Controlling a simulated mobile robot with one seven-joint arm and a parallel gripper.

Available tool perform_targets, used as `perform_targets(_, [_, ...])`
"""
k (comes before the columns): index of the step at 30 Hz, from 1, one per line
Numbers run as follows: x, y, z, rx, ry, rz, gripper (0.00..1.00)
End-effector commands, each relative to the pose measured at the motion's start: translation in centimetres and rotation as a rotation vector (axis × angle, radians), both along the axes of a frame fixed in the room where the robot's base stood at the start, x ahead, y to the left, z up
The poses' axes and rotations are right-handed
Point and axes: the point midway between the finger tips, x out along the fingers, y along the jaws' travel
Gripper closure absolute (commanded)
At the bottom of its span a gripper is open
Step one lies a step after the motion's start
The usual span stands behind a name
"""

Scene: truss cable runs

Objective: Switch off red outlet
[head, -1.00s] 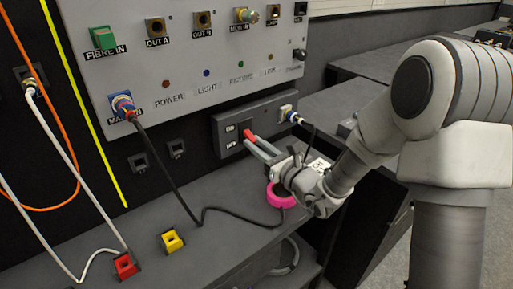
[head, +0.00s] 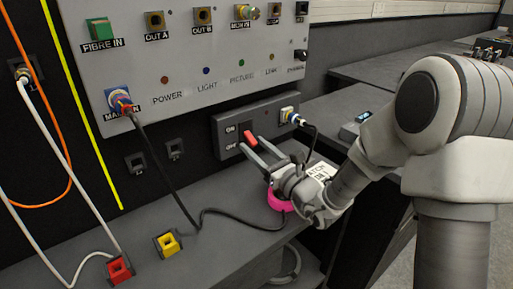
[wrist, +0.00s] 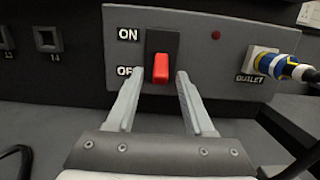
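The red outlet switch (wrist: 160,69) sits in a black recess on a grey outlet box; it also shows in the head view (head: 249,138). In the wrist view its protruding end is low, level with the OFF label (wrist: 125,71) and below the ON label (wrist: 128,34). My gripper (wrist: 157,82) is open, with one finger on each side of the switch's lower end and visible gaps between. Nothing is held. It also shows in the head view (head: 251,145), at the box's lower front. I cannot tell how deep the fingertips reach.
A blue-and-white plug (wrist: 275,62) sits in the outlet to the right, its cable trailing away. A dark red lamp (wrist: 215,35) is above. A pink ring (head: 279,201) lies on the desk under my wrist. Red (head: 119,269) and yellow (head: 167,243) blocks stand left on the desk.

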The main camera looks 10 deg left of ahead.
Motion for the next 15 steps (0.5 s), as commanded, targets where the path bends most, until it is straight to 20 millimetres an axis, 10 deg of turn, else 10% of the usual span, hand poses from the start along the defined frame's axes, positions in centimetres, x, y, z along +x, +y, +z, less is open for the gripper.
perform_targets(15, [-3.4, -4.1, -0.7, -0.001, 0.005, -0.004, 0.47])
